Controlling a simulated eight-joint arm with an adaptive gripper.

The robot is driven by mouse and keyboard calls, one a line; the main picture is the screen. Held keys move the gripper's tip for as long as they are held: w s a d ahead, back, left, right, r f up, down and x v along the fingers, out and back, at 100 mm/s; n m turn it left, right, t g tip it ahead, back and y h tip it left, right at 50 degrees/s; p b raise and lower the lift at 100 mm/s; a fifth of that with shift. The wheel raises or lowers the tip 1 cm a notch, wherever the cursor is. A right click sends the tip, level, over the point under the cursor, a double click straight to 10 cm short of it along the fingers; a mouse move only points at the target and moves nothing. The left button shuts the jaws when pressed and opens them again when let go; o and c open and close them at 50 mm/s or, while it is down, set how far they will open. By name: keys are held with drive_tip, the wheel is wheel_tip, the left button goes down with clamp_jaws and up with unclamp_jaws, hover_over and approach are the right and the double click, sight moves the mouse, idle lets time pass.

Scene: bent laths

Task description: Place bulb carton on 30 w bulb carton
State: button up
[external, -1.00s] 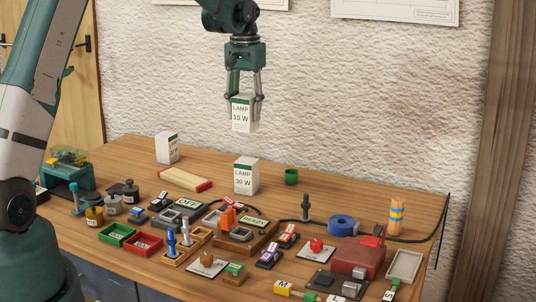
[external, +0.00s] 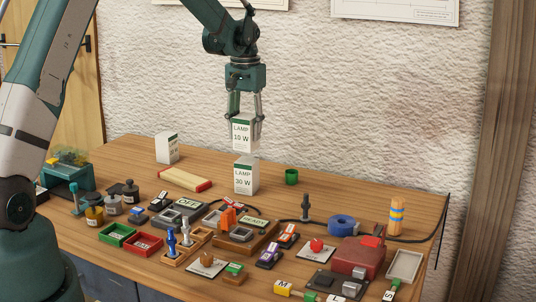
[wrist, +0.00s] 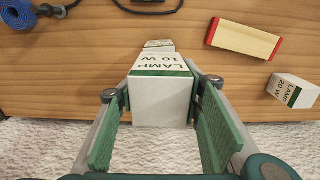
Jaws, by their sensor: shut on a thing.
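The bulb carton (external: 242,135), white with a green band and marked LAMP 10 W, is in my gripper (external: 243,122). It also shows in the wrist view (wrist: 160,97), between the two green finger pads. The 30 W bulb carton (external: 246,177), white with a green band, stands upright on the table. The held carton is upright just above it; in the external view its lower edge comes close to the 30 W carton's top, and I cannot tell if they touch. In the wrist view the 30 W carton (wrist: 158,46) is mostly hidden behind the held one.
Another carton, marked 20 W in the wrist view (wrist: 292,91), stands at the back left of the table (external: 167,148). A cream block with red ends (external: 185,179) lies near the 30 W carton. Several small items crowd the front.

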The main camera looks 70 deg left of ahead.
sight(246, 116)
drive_tip(key=shift+f, duration=1.85)
drive_tip(key=shift+f, duration=0.2)
drive_tip(key=o, duration=0.9)
drive_tip(key=shift+r, duration=0.25)
wheel_tip(246, 116, up, 12)
drive_tip(key=shift+f, duration=0.1)
